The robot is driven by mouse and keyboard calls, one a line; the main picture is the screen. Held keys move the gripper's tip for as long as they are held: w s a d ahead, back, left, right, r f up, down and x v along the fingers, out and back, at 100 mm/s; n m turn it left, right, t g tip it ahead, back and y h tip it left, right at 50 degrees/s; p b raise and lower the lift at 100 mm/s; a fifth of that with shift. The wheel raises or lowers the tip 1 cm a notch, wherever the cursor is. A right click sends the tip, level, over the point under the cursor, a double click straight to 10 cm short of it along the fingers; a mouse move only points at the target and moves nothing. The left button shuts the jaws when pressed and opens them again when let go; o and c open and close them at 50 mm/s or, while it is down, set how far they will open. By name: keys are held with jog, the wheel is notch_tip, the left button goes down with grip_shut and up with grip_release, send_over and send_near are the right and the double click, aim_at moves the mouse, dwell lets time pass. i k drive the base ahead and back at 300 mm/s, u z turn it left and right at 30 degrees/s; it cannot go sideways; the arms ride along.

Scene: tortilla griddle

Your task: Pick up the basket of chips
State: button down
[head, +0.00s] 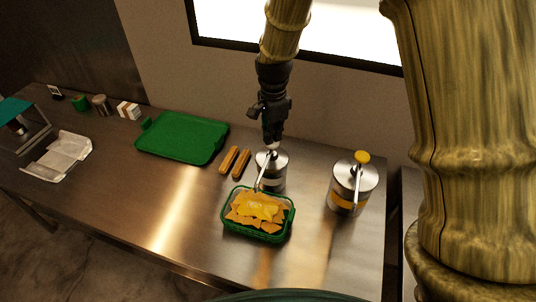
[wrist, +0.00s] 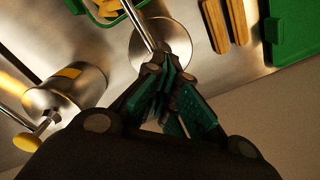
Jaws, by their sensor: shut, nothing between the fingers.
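The basket of chips (head: 257,214) is a green basket filled with yellow-orange chips. It stands on the steel counter near its front edge in the head view. In the wrist view only part of the basket (wrist: 103,12) shows, at the top edge. My gripper (head: 270,143) is shut and empty, behind the basket in the head view. It is at the top of a silver pump dispenser (head: 272,176), just behind the basket. In the wrist view my gripper (wrist: 172,75) overlaps this dispenser's top; I cannot tell whether they touch.
A second pump dispenser with a yellow knob (head: 353,187) stands to the right. Two brown, elongated items (head: 235,162) lie left of the near dispenser. A green tray (head: 182,139) lies farther left. A paper-lined holder (head: 61,153) is at far left. The counter left of the basket is clear.

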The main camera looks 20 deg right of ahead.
aim_at(267, 217)
jog(key=k, duration=1.5)
